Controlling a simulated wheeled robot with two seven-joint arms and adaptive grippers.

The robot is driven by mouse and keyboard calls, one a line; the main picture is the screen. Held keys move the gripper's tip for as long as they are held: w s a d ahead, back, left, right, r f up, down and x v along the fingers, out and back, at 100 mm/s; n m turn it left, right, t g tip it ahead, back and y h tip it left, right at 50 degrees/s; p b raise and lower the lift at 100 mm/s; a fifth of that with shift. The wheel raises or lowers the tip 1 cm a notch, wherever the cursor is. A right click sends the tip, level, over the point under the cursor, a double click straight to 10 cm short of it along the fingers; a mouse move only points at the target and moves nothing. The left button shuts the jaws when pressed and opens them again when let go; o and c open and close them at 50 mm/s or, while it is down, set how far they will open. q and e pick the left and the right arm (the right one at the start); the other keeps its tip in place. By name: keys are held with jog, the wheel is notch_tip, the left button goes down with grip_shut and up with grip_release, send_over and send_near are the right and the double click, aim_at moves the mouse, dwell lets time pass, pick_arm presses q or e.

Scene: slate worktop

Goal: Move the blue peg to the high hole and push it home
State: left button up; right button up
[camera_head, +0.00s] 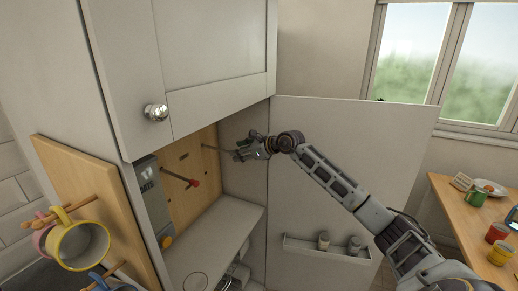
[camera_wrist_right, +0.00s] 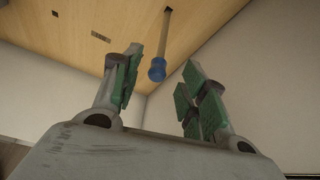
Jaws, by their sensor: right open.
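The blue peg has a thin wooden shaft and a blue knob (camera_wrist_right: 157,69). In the right wrist view its shaft stands out from a hole in the wooden board. In the head view only its thin shaft (camera_head: 217,149) shows at the board's right part; the knob is hidden by my gripper. The wooden board (camera_head: 205,185) lines the cabinet and has small dark slots. My right gripper (camera_head: 242,152) is open; in the wrist view its green-padded fingers (camera_wrist_right: 160,70) stand either side of the knob, with gaps on both sides. I cannot tell which hole is the high one.
A red-knobbed peg (camera_head: 194,183) sticks out of the board, left of my gripper. A grey panel (camera_head: 152,200) is at the board's left. Mugs (camera_head: 80,243) hang at lower left. The open cabinet door (camera_head: 340,120) stands behind my arm, with a small jar rack (camera_head: 325,250).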

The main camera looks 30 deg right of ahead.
jog(key=v, duration=1)
jog(key=shift+s, duration=0.15)
dwell(0.5)
jog(key=shift+d+r, duration=0.1)
dwell(0.8)
dwell(0.4)
